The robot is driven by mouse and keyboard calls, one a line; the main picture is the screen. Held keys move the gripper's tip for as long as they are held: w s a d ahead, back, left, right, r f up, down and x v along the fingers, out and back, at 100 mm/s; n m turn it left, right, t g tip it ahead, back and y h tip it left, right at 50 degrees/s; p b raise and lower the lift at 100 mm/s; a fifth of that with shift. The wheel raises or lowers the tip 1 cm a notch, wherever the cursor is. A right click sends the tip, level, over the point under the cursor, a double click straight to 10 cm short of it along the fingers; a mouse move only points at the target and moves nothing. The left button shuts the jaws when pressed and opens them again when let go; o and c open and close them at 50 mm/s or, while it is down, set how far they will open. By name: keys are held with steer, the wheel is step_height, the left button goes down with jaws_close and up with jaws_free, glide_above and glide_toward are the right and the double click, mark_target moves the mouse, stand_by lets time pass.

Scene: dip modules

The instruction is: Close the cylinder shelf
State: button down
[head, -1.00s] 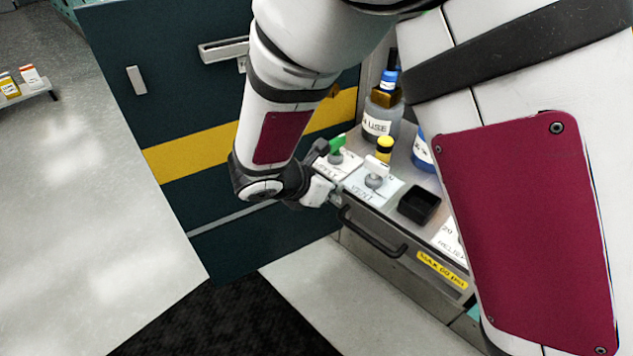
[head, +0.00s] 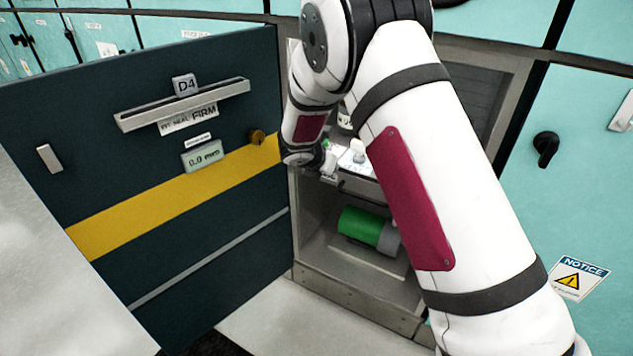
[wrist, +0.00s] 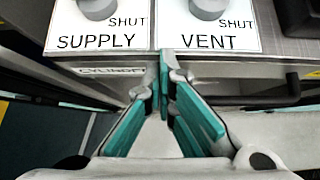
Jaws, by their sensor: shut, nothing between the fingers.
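The shelf (head: 349,182) carries valve plates and sits in the open cabinet, partly hidden by my arm. In the wrist view its front edge (wrist: 105,71) bears a partly covered label starting "CYLIND". Plates marked SUPPLY (wrist: 97,28) and VENT (wrist: 208,28) lie on top, with round grey knobs. A dark handle (wrist: 292,92) is on the front at the right. My gripper (wrist: 164,62) is shut and empty, its tips at the shelf's front edge between the two plates; I cannot tell whether they touch. It also shows small in the head view (head: 329,163).
The cabinet door (head: 240,95), marked D4, stands open at the left. A green cylinder (head: 361,224) lies in the compartment below the shelf. A grey worktop (head: 40,290) is at the lower left. Teal cabinets (head: 585,130) flank the right.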

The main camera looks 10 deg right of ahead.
mark_target(345, 155)
steer(key=w+d, duration=0.1)
steer(key=w, duration=0.1)
steer(key=w+d+p, duration=0.1)
steer(key=w+d, duration=0.1)
steer(key=w+d+p, duration=0.1)
steer(key=w+d, duration=0.1)
steer(key=shift+w+d, duration=0.1)
steer(key=shift+w, duration=0.3)
